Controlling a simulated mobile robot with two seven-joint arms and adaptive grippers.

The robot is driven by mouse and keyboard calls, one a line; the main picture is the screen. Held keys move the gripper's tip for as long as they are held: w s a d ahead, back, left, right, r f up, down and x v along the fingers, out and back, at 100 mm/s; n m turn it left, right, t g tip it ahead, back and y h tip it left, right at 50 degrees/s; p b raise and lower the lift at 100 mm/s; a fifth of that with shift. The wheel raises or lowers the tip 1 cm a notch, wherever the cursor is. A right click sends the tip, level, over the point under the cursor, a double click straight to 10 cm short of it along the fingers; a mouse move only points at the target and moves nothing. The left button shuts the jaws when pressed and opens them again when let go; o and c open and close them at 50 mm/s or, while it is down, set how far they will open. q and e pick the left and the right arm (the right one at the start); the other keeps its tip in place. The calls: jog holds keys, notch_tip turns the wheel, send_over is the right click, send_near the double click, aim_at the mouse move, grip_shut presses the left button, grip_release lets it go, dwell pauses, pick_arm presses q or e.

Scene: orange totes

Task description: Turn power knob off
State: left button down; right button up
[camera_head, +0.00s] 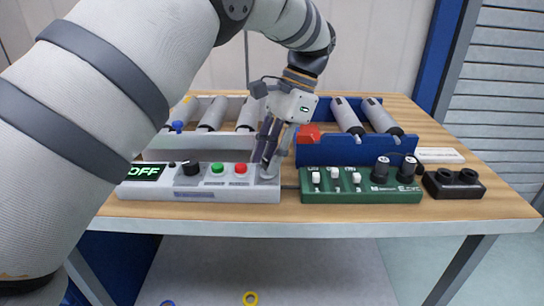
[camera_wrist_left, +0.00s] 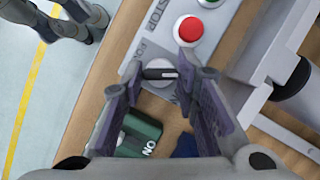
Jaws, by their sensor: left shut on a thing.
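The power knob (camera_wrist_left: 160,74) is a round light knob with a dark grip bar, at the right end of the grey control panel (camera_head: 225,195). The panel's display (camera_head: 142,173) reads OFF. My left gripper (camera_head: 268,163) reaches down over that end of the panel. In the left wrist view its two fingers stand on either side of the knob, shut on it. In the head view the fingers hide much of the knob. My right gripper is in neither view.
The panel also carries a black knob (camera_head: 192,168), a green button (camera_head: 217,168) and a red button (camera_head: 240,168). A green switch box (camera_head: 360,197) stands close on the right. Grey and blue racks (camera_head: 340,150) with cylinders stand behind. The wooden front edge is clear.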

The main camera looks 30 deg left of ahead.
pick_arm(q)
jog(key=shift+n+h, duration=0.5)
jog(key=shift+n, duration=1.1)
jog(key=shift+a, duration=0.1)
jog(key=c, duration=1.2)
grip_release()
jog(key=shift+c, duration=0.2)
notch_tip(320, 180, up, 10)
